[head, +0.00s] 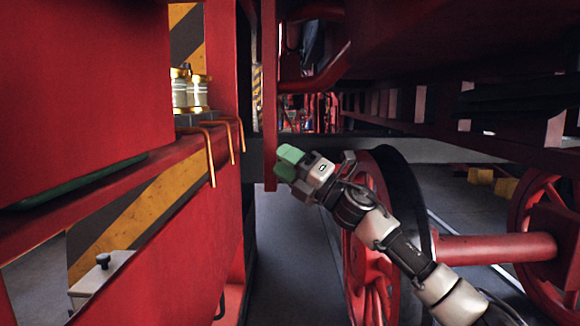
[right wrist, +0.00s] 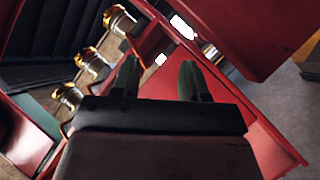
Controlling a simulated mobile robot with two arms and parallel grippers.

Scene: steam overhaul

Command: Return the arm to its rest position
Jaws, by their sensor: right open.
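My right arm reaches up from the lower right in the head view. My left arm and gripper are not in view.
Red frame walls (head: 200,225) stand close on the left, with copper hooked rods (head: 211,158) and brass-capped cylinders (head: 189,92). A red spoked wheel (head: 372,262) is close behind my right arm. A narrow strip of floor (head: 290,270) is clear.

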